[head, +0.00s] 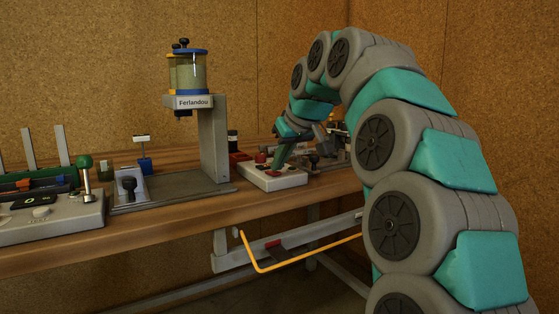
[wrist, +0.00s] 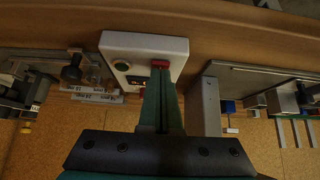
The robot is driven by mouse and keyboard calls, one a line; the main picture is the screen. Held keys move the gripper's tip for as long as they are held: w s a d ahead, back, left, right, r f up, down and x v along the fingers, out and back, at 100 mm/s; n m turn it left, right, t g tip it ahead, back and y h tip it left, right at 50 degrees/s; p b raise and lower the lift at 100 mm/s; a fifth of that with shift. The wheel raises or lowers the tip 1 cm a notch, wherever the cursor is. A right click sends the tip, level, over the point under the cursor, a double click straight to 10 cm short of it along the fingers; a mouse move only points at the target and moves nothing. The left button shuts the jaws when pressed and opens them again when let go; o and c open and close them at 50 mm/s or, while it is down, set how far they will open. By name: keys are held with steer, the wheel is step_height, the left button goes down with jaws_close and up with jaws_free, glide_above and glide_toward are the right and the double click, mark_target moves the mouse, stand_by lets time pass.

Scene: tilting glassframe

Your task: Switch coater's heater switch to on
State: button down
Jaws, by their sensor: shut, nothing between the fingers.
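A white control box (head: 272,178) with red and dark controls sits on the bench, right of the Ferlandou machine. It also shows in the wrist view (wrist: 114,42), with a round dark button (wrist: 121,65) and a red control (wrist: 160,64). No label naming the heater switch is readable, and its position cannot be told. My gripper (head: 277,166) reaches down over the box. In the wrist view its teal fingers (wrist: 162,77) are together and empty, with their tips close to the red control. Contact cannot be told. The fingers hide part of the panel.
The Ferlandou machine (head: 196,102), with a yellowish cylinder and grey post, stands left of the box. A lever with a green knob (head: 86,163) is farther left. Equipment (head: 338,133) crowds the right. A yellow bar (head: 300,255) runs below the bench's front edge.

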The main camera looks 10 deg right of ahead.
steer(key=shift+s+f+b, duration=0.15)
steer(key=shift+f+b, duration=0.4)
steer(key=shift+b, duration=0.2)
steer(key=shift+t, duration=0.4)
steer(key=shift+r, duration=0.35)
steer(key=shift+r+p, duration=0.6)
steer(key=shift+r, duration=0.05)
